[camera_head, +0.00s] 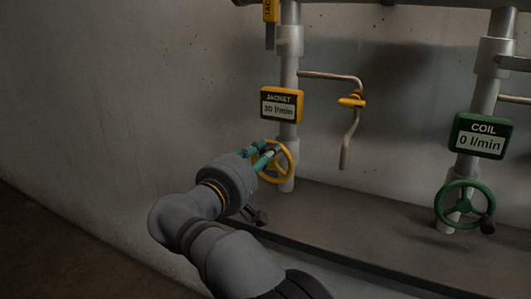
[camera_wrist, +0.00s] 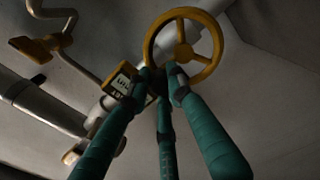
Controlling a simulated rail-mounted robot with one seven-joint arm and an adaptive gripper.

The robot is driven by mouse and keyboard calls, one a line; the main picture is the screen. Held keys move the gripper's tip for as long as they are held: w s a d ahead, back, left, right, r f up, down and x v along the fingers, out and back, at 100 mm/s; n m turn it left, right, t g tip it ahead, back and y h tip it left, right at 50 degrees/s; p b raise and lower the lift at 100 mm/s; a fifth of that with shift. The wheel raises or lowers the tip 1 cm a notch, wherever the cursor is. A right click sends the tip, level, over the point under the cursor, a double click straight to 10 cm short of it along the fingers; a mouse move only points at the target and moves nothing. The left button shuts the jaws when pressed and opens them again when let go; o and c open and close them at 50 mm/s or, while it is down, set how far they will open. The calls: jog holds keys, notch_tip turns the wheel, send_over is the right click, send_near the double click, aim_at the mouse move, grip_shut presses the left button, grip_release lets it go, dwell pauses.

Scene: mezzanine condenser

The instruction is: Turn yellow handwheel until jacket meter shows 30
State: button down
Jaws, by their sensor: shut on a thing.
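The yellow handwheel (camera_head: 286,164) is on the lower part of a grey vertical pipe at the centre of the head view. It also shows in the wrist view (camera_wrist: 212,28). The yellow jacket meter (camera_head: 282,104) above it reads 30 l/min; it appears rotated and partly hidden in the wrist view (camera_wrist: 115,75). My gripper (camera_head: 262,153) has teal fingers and reaches the wheel from the left. In the wrist view, my gripper (camera_wrist: 166,82) has its fingertips closed together at the lower rim of the wheel, where they hide what they grip.
A green coil meter (camera_head: 482,136) reads 0 l/min on the right pipe, above a green handwheel (camera_head: 465,206) with a dark knob. A thin side pipe (camera_head: 348,150) with a yellow lever valve (camera_head: 352,101) hangs right of the jacket pipe. A dark ledge (camera_head: 345,222) runs below.

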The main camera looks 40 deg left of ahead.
jog(key=shift+r, duration=0.1)
jog(key=c, duration=1.6)
grip_release()
jog(key=shift+c, duration=0.2)
jog(key=shift+o, duration=0.4)
jog(key=s+d, duration=0.2)
jog(key=s, duration=0.9)
jog(key=shift+s, duration=0.4)
jog(key=w, duration=0.4)
jog(key=w+a, duration=0.1)
jog(key=w, duration=0.3)
jog(key=w+a, duration=0.1)
jog(key=w, duration=0.3)
